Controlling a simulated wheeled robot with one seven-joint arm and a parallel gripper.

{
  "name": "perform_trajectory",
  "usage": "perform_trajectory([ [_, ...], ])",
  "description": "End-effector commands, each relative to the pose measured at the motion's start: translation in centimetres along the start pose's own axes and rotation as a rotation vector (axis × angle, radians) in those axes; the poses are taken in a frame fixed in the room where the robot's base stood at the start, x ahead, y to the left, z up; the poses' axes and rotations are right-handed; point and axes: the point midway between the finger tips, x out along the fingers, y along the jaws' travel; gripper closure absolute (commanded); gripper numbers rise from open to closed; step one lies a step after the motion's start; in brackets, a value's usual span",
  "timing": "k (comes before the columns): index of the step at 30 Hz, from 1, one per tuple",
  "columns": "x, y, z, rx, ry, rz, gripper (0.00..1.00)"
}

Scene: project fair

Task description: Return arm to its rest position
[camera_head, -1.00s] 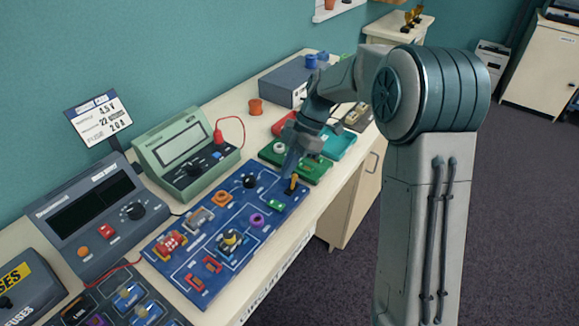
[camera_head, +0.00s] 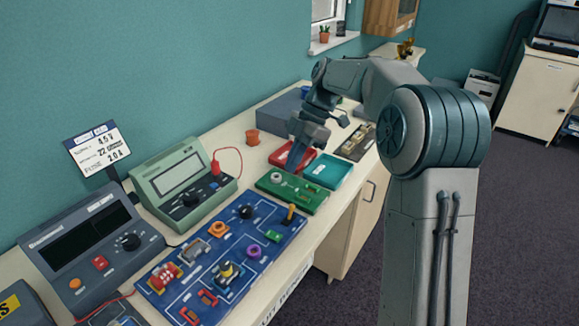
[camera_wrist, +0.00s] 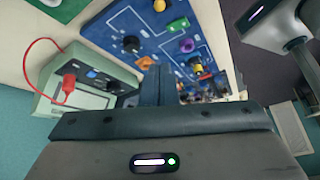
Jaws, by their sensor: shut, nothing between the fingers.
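My gripper (camera_head: 298,154) is shut and empty. In the head view it hangs above the red tray (camera_head: 283,156), apart from the blue circuit board. My arm reaches from the column at right toward the back of the bench, with its elbow raised. In the wrist view the closed fingers (camera_wrist: 157,85) point toward the blue circuit board (camera_wrist: 205,25) and the green meter (camera_wrist: 55,85).
The bench holds the blue board (camera_head: 190,310), a green board (camera_head: 292,192), a teal tray (camera_head: 328,171), the green meter (camera_head: 184,186) and a dark power supply (camera_head: 91,245). A grey box (camera_head: 283,114) stands behind. The air above the bench's front edge is clear.

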Motion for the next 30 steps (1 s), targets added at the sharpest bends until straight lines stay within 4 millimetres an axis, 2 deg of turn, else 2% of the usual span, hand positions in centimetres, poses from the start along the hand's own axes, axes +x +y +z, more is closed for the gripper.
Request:
perform_trajectory([
  [8,0.0,-0.2,-0.1,0.012,-0.006,0.002,1.00],
  [13,-0.2,-2.4,-0.5,0.182,-0.074,0.031,1.00],
  [21,0.1,-9.9,-0.6,0.743,-0.232,0.206,1.00],
  [30,2.0,-19.2,0.5,1.345,-0.253,0.508,1.00],
])
